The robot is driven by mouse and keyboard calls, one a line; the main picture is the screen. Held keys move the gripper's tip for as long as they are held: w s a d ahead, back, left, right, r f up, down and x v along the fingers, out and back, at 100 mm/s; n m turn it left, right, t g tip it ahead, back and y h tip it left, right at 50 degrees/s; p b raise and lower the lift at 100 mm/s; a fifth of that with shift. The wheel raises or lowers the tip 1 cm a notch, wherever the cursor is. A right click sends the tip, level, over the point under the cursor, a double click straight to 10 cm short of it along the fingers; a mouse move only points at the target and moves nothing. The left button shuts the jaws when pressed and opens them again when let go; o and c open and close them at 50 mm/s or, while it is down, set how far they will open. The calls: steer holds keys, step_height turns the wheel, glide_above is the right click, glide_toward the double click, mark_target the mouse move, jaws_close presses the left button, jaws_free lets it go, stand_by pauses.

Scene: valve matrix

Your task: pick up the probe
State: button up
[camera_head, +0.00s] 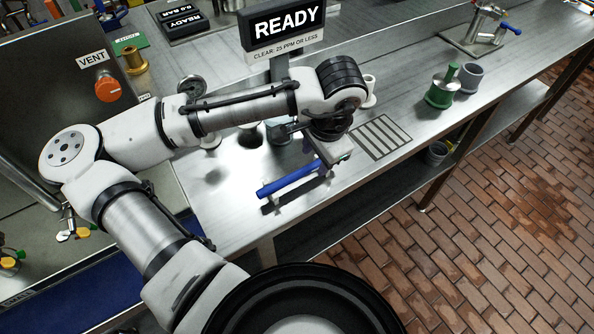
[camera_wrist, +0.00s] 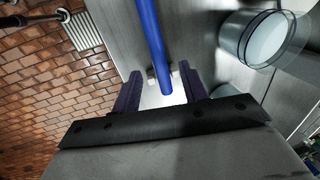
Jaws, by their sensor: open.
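The probe shows as a blue rod (camera_head: 285,183) lying level on a small pale cradle near the front edge of the steel bench. In the wrist view the blue rod (camera_wrist: 151,42) runs down from the top edge, and its near end lies between my two fingers. My gripper (camera_wrist: 160,82) is open, with a dark finger on each side of the rod and visible gaps. In the head view my gripper (camera_head: 337,150) is over the right end of the rod, and the wrist partly hides its fingers.
A clear glass vessel (camera_wrist: 262,40) stands beside the rod. A slotted grate (camera_head: 383,137) is set in the bench on the right. A white cup (camera_head: 370,88), a green pot (camera_head: 440,90) and a READY sign (camera_head: 287,22) stand farther back. Brick floor (camera_head: 480,220) lies beyond the bench edge.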

steer(key=shift+w+a+f, duration=0.1)
steer(key=shift+f, duration=0.6)
steer(key=shift+w+a+f, duration=0.1)
steer(key=shift+f, duration=0.55)
steer(key=shift+c, duration=0.4)
jaws_close()
steer(key=shift+r, duration=0.2)
